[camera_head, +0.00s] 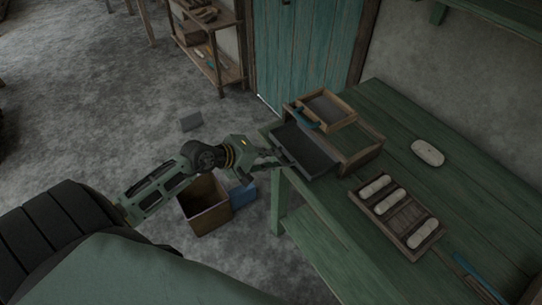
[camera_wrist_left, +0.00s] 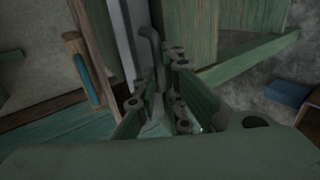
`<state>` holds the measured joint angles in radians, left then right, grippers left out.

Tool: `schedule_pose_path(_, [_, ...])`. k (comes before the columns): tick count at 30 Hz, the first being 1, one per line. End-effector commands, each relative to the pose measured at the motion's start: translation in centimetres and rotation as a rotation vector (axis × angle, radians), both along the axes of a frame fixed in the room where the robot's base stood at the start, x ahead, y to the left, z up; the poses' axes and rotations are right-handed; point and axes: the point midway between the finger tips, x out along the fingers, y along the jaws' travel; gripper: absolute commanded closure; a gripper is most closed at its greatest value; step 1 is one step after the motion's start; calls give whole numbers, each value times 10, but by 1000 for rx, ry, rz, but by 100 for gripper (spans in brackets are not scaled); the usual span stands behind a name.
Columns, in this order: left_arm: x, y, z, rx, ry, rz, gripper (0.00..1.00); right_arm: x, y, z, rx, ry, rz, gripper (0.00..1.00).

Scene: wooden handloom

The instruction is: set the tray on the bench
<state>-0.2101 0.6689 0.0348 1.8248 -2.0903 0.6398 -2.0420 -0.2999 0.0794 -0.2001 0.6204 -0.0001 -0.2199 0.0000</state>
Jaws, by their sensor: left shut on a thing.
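A small wooden tray (camera_head: 325,110) with a dark inside sits on top of a wooden drawer box on the green bench (camera_head: 465,195). The box's drawer (camera_head: 303,150) sticks out to the left, dark inside. My left gripper (camera_head: 269,159) is at the drawer's front, by the bench's left end. In the left wrist view its fingers (camera_wrist_left: 160,98) are closed around a grey bent handle (camera_wrist_left: 149,52), seemingly the drawer's. A second wooden tray (camera_head: 404,221) with several pale rolls lies on the bench. My right gripper is out of view.
An open wooden crate (camera_head: 205,205) and a blue box (camera_head: 242,194) stand on the floor below my left arm. A pale oblong object (camera_head: 427,152) lies on the bench. A shelf (camera_head: 215,50) stands at the back. The bench's right part has bare room.

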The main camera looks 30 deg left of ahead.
Motion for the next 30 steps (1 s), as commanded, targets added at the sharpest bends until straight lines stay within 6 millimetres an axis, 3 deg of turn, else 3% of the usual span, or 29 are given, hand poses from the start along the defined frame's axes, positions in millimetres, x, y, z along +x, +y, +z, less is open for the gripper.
schedule_pose_path(9, [0, 0, -9, 1, -1, 0, 100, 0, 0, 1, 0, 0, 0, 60])
schedule_pose_path(10, [0, 0, -10, 1, 1, -1, 89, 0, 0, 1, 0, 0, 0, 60])
schedule_pose_path(16, [0, 0, -9, 1, 0, -1, 73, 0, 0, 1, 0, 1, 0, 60])
schedule_pose_path(25, [-1, 1, -9, 2, -2, 0, 73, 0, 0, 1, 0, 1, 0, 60])
schedule_pose_path(30, [-11, 6, -3, 3, 0, -1, 73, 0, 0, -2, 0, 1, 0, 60])
